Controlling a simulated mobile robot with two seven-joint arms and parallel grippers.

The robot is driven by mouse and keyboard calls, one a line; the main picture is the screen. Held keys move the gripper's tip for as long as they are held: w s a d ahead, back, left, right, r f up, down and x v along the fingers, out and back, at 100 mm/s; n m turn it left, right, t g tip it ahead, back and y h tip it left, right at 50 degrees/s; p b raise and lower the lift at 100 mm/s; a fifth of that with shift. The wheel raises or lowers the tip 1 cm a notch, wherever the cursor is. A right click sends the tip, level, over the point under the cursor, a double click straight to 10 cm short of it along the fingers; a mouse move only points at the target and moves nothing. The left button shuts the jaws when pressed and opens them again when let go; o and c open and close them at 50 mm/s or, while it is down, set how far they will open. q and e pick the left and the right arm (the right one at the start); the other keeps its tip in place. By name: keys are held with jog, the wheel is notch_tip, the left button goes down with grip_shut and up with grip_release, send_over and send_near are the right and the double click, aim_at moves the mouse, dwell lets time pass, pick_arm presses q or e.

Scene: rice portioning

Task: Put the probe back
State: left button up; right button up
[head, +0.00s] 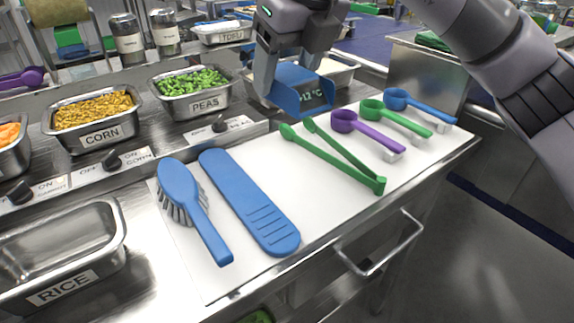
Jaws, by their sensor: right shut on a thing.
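The probe hangs at the back edge of the white mat (262,168), in front of a steel pan. Whether its underside touches anything I cannot tell. Any spike on it is hidden, and I cannot make out a holder for it. My left gripper is not in view.
On the mat lie a blue brush (180,190), a blue paddle (250,203), green tongs (335,160) and purple (365,129), green (395,117) and blue (420,104) scoops. Pans of peas (197,105) and corn (100,138) stand left; an empty rice pan (65,240) is front left.

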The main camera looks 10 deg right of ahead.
aim_at(310, 99)
notch_tip(310, 99, down, 14)
jog(key=shift+f+b, duration=0.25)
jog(key=shift+b, duration=0.5)
jog(key=shift+f, duration=0.1)
jog(key=o, duration=1.1)
jog(key=shift+c, duration=0.2)
jog(key=shift+s+r, duration=0.1)
jog(key=shift+r, duration=0.3)
jog(key=p+v, duration=0.1)
jog(key=v, duration=1)
jog(key=shift+s+r, duration=0.15)
jog(key=shift+r, duration=0.05)
